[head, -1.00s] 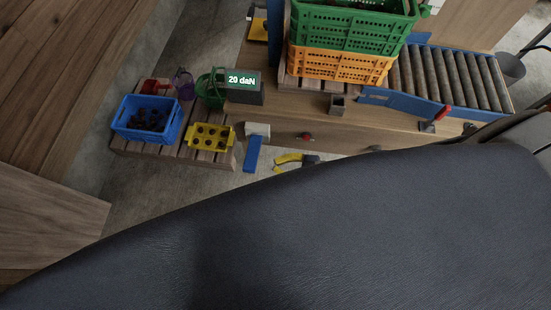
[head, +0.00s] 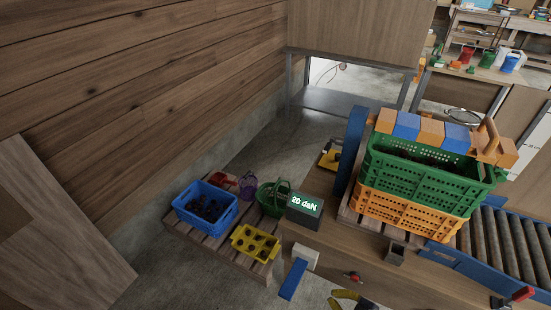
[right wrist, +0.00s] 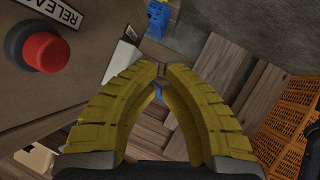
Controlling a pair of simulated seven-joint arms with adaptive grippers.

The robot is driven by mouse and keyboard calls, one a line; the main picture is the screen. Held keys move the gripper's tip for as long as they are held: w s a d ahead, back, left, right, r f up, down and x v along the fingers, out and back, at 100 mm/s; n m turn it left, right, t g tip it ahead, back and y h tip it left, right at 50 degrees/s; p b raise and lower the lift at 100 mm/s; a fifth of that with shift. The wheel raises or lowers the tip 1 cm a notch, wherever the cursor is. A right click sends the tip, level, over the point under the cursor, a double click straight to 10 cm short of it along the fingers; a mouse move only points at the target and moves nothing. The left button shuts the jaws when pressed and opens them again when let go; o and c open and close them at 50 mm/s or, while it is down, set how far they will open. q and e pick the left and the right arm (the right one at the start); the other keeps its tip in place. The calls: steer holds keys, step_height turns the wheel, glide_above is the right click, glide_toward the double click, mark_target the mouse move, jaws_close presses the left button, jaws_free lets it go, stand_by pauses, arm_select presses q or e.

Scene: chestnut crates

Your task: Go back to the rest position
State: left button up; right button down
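My right gripper (right wrist: 162,70) has two yellow, ribbed fingers in the right wrist view. Their tips are together or almost touching, and I see nothing held between them. In the head view only a yellow part of it (head: 346,296) shows at the bottom edge, in front of the wooden bench (head: 325,253). My left gripper is not in view. A green crate (head: 415,182) with dark contents stands on an orange crate (head: 400,214) on the bench, away from the right gripper.
A display (head: 304,209) reads 20 daN. A low pallet (head: 225,255) holds a blue crate (head: 190,216), a yellow holed tray (head: 243,247) and baskets. A roller conveyor (head: 510,243) lies right. A red button (right wrist: 45,52) is close to the right gripper's left.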

steer(key=d+f+m+h, duration=0.2)
steer(key=d+f+h, duration=0.2)
steer(key=d+f, duration=0.45)
steer(key=s+d+f+m+g+h, duration=0.3)
steer(key=s+d+f+h, duration=0.15)
steer(key=s+f, duration=0.65)
steer(key=s+a+f+m+g, duration=0.1)
steer(key=s+f, duration=0.3)
steer(key=s, duration=0.3)
steer(key=s+a+f+m+g, duration=0.1)
steer(key=s+f+m+g, duration=0.15)
steer(key=s, duration=0.35)
steer(key=s+a+f+m+g, duration=0.1)
steer(key=s+a+f, duration=0.2)
steer(key=s+a, duration=0.5)
steer(key=s, duration=0.4)
